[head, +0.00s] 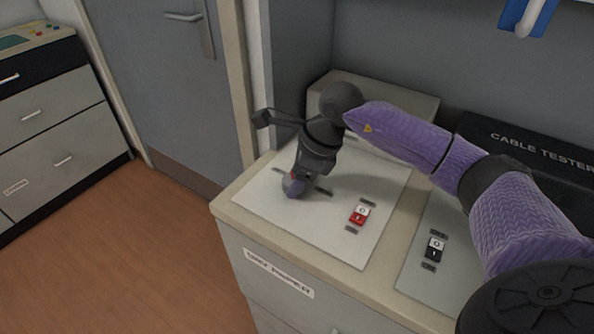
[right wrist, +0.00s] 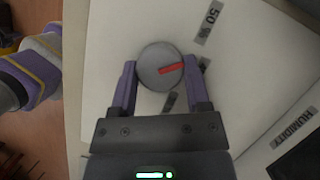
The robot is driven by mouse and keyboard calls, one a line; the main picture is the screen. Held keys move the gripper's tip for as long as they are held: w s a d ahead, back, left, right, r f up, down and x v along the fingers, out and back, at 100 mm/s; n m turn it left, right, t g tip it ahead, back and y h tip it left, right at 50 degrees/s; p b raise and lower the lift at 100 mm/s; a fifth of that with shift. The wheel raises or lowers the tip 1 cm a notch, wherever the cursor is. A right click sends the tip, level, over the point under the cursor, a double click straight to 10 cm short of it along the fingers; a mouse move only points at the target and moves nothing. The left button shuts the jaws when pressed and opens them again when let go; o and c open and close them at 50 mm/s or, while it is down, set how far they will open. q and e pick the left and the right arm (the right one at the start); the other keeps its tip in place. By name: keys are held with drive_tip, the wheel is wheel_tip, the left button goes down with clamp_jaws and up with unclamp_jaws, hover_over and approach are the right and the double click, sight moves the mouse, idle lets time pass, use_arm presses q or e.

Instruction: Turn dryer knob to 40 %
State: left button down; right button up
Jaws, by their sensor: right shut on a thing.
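The dryer knob (right wrist: 158,62) is a round grey dial with a red pointer mark, seen from above in the right wrist view. My right gripper (right wrist: 160,85) is shut on it, with one finger on each side. The red pointer points to the right and slightly up in that view. A "50 %" label (right wrist: 208,22) sits up and right of the knob. In the head view my right gripper (head: 296,186) reaches down to the white panel (head: 255,203), and it mostly hides the knob. My left gripper is not in view.
A red switch (head: 359,214) and a black switch (head: 434,248) sit right of the knob on the cabinet top. A dark "CABLE TESTER" box (head: 520,140) stands behind my right arm. A door (head: 170,90) and a drawer unit (head: 50,110) are at left.

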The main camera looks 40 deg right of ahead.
drive_tip(key=m+t+h+p, duration=0.1)
drive_tip(key=m, duration=0.2)
drive_tip(key=shift+r+m+p, duration=0.15)
drive_tip(key=shift+m+p, duration=0.15)
drive_tip(key=shift+p, duration=0.05)
drive_tip(key=m+h+p, duration=0.1)
drive_tip(key=m, duration=0.1)
drive_tip(key=shift+a+m, duration=0.15)
drive_tip(key=shift+m, duration=0.25)
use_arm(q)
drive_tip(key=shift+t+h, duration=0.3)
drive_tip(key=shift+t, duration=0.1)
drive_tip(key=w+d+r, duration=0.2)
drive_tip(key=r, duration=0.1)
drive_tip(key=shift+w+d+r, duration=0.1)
use_arm(e)
drive_tip(key=shift+m+t+h, duration=0.3)
drive_tip(key=shift+m, duration=0.4)
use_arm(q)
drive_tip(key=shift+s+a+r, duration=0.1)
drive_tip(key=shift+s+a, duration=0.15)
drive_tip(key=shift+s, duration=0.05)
use_arm(e)
drive_tip(key=shift+m, duration=0.3)
drive_tip(key=o, duration=1.3)
